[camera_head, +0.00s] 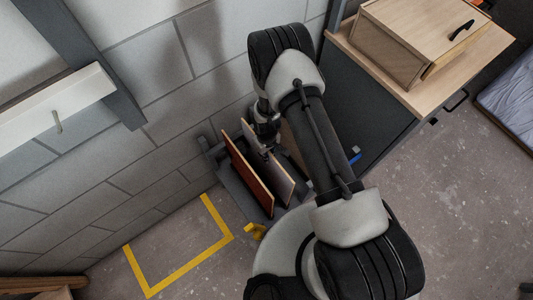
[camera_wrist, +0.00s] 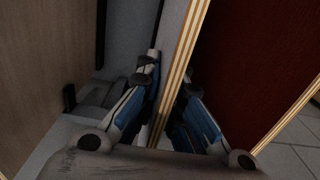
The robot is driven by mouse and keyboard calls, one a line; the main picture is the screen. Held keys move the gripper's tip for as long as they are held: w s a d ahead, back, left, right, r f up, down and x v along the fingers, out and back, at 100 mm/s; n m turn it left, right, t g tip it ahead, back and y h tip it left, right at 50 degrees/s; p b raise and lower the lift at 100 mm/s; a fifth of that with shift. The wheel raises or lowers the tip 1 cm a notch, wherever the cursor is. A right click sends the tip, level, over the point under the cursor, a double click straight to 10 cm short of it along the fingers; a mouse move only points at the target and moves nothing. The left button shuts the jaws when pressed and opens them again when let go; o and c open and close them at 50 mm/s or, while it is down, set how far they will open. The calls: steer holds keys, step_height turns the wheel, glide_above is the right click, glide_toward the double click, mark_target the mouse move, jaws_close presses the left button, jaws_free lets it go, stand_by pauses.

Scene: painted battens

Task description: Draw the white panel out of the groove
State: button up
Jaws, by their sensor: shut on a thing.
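The white panel (camera_head: 272,174) stands on edge in a dark rack, beside a red panel (camera_head: 249,180) to its left in the head view. My gripper (camera_head: 264,142) is at the panel's upper end, partly hidden by my arm. In the wrist view, my gripper (camera_wrist: 168,100) has one finger on each side of the white panel's striped plywood edge (camera_wrist: 181,65) and is shut on it. The red panel (camera_wrist: 255,65) stands close on the right in that view, apart from the held edge. The panel's lower edge and the groove are hidden.
The grey rack (camera_head: 236,190) stands by the block wall. A yellow floor marking (camera_head: 187,268) lies left of it on clear floor. A dark cabinet with a wooden top (camera_head: 437,88) stands to the right, carrying a wooden box (camera_head: 400,40).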

steer(key=shift+r, duration=0.2)
jaws_close()
steer(key=shift+r+p, duration=1.6)
steer(key=shift+r, duration=0.85)
steer(key=shift+r+p, duration=0.85)
steer(key=shift+r, duration=0.6)
steer(key=shift+s, duration=0.1)
